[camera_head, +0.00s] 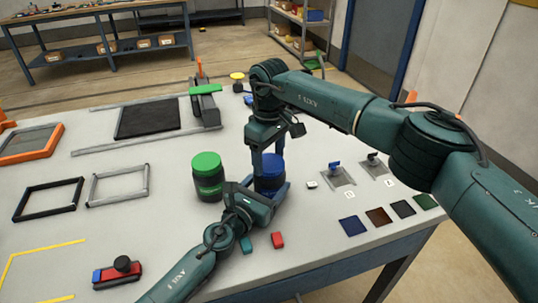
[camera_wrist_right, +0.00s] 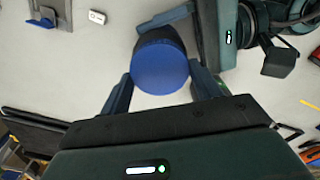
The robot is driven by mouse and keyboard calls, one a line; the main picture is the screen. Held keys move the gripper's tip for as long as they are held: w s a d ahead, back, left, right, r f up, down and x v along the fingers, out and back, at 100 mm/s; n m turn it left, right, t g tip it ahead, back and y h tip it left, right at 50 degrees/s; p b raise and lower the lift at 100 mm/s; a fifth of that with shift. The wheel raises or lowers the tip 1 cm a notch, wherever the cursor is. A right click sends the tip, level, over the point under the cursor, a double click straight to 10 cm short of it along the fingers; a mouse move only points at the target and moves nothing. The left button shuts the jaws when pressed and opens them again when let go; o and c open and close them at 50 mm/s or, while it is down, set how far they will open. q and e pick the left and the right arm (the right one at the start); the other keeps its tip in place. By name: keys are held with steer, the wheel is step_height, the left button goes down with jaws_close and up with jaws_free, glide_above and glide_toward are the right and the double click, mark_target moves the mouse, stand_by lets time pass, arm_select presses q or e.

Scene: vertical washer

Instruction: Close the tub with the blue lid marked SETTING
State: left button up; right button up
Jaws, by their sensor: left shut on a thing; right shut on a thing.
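The tub (camera_head: 264,185) with the blue lid (camera_head: 271,166) stands upright on the table, partly hidden by both grippers. In the right wrist view the round blue lid (camera_wrist_right: 160,67) sits on top of the dark tub (camera_wrist_right: 160,34). My left gripper (camera_head: 277,188) is shut around the tub's body from the front. My right gripper (camera_head: 268,160) points down from above and is shut on the blue lid, one finger on each side. The marking SETTING cannot be read in either view. Whether the lid is fully seated cannot be told.
A dark tub with a green lid (camera_head: 206,163) stands just left of the left gripper. Red (camera_head: 277,240) and teal (camera_head: 246,244) blocks lie in front. A small white piece (camera_head: 312,184) and coloured squares (camera_head: 378,216) lie to the right.

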steer(key=o, duration=1)
steer(key=shift+r, duration=2.3)
steer(key=shift+c, duration=0.3)
